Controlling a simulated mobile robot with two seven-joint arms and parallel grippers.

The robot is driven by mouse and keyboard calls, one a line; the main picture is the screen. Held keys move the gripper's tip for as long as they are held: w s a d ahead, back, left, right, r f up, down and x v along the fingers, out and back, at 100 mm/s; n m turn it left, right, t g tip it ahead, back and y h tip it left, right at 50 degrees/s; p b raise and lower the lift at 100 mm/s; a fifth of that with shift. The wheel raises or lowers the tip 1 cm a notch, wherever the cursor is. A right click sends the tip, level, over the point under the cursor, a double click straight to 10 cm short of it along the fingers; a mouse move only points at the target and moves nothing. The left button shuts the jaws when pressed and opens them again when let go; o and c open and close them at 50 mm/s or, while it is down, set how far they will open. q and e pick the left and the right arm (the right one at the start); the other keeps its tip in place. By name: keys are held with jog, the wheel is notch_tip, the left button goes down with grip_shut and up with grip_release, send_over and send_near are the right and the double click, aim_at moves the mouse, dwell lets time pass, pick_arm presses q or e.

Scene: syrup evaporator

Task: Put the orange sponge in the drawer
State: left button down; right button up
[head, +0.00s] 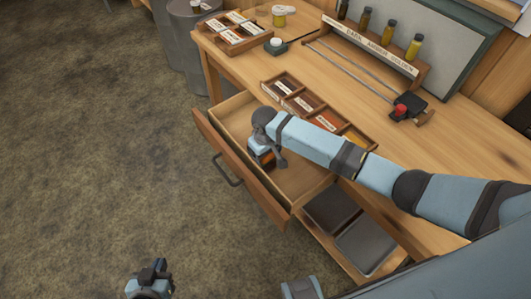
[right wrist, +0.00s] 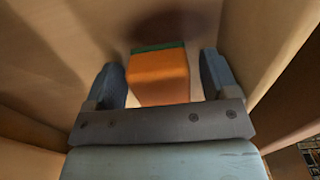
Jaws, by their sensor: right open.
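The orange sponge (right wrist: 160,80), with a green layer along one edge, is between the two fingers of my right gripper (right wrist: 162,68) in the right wrist view. The fingers are open, with a gap on each side of it. In the head view my right gripper (head: 263,151) reaches down inside the open drawer (head: 240,105), and a bit of the sponge (head: 268,162) shows beneath it. The sponge is within the drawer's walls; whether it rests on the floor is hard to tell. My left gripper (head: 150,278) is low at the bottom edge, away from the desk; its fingers are unclear.
The drawer is pulled out from the wooden desk (head: 450,130). A divided wooden tray (head: 316,107) lies on the desktop behind it. A bottle rack (head: 375,52) stands farther back. Dark trays (head: 330,208) sit on a shelf right of the drawer. Floor at left is clear.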

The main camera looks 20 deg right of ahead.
notch_tip(320, 180, up, 12)
jog(key=shift+r, duration=0.15)
dwell(0.3)
dwell(0.4)
